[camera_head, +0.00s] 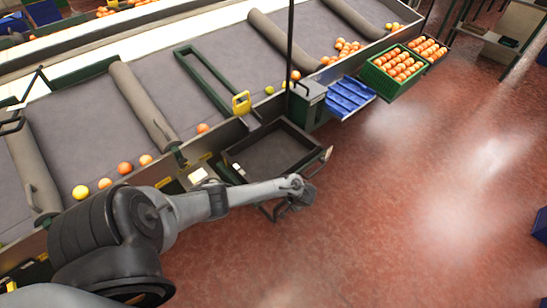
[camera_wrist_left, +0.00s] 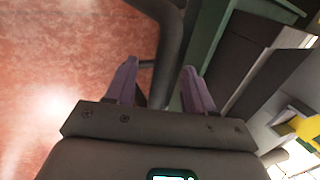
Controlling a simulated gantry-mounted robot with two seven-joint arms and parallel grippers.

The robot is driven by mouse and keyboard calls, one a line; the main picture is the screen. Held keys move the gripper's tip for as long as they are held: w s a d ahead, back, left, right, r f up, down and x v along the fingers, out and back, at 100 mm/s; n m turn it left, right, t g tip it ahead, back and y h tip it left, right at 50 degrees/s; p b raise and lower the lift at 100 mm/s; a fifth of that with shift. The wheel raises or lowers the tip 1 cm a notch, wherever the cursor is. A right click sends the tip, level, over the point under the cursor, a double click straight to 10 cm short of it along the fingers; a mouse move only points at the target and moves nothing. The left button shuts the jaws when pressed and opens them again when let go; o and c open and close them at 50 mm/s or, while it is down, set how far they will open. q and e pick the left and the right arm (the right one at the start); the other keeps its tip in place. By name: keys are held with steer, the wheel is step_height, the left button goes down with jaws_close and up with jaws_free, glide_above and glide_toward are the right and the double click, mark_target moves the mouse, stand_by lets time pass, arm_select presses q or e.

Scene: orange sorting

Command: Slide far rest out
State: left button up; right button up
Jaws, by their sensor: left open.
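A dark, empty tray-like rest (camera_head: 272,152) sticks out from the side of the sorting line, with a dark tubular frame below its front edge. A blue slatted rest (camera_head: 348,98) sits farther along the line. I cannot tell for sure which one is the far rest. My left gripper (camera_head: 304,194) is at the front right of the dark tray, low beside its frame. In the left wrist view, its two purple-grey fingers (camera_wrist_left: 160,80) are apart, with a dark tube (camera_wrist_left: 172,40) beyond and between them. Contact is not clear. My right gripper is not in view.
A thin dark post (camera_head: 290,45) rises beside the dark tray. Loose oranges (camera_head: 125,168) lie along the belt's near edge.

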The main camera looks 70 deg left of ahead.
arm_select(q)
jaws_close()
steer(key=shift+d, duration=0.1)
steer(key=shift+w+d+r, duration=0.1)
steer(key=shift+w+d, duration=0.1)
steer(key=shift+d, duration=0.1)
steer(key=w+d+p, duration=0.1)
steer(key=w+d, duration=0.2)
steer(key=d, duration=0.6)
steer(key=shift+d, duration=0.15)
steer(key=shift+c, duration=1.1)
jaws_free()
steer(key=shift+w+d, duration=0.1)
steer(key=o, duration=0.4)
